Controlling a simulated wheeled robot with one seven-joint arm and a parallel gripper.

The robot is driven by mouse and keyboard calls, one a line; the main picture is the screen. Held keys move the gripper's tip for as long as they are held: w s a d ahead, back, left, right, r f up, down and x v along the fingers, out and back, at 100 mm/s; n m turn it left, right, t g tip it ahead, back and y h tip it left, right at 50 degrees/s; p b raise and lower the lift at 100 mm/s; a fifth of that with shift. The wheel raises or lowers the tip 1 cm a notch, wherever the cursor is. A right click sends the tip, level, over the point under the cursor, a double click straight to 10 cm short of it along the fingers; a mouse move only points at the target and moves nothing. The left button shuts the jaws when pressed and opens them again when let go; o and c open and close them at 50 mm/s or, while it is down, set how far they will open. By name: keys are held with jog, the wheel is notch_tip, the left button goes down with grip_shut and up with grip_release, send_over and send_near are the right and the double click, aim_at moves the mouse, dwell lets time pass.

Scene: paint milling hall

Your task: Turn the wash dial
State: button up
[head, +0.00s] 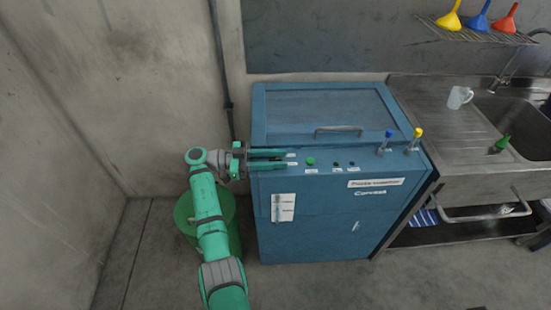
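A blue cabinet (315,215) stands against the wall, with a row of small controls along the top of its front. The row shows a green round button (310,161) and two small dark knobs, one on the left (336,164) and one on the right (351,164). Their labels are too small to read, and I cannot tell which control is the wash dial. My gripper (286,159) reaches in from the left at the row's left end. Its two green fingers are apart, pointing right, with nothing visible between them. They may hide a control behind them; contact cannot be told.
Blue-topped (388,135) and yellow-topped (418,133) levers rise at the cabinet's right end. A lid handle (338,129) sits on top. A steel sink unit (440,125) with a clear jug (458,97) adjoins right. A green bin (227,225) stands left, below my arm.

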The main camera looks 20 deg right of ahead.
jog(key=shift+w+a, duration=0.1)
jog(key=shift+w+a+r, duration=0.1)
jog(key=shift+w+a, duration=0.1)
jog(key=shift+a, duration=0.2)
jog(key=v, duration=0.9)
jog(key=shift+a, duration=0.45)
jog(key=shift+w, duration=0.1)
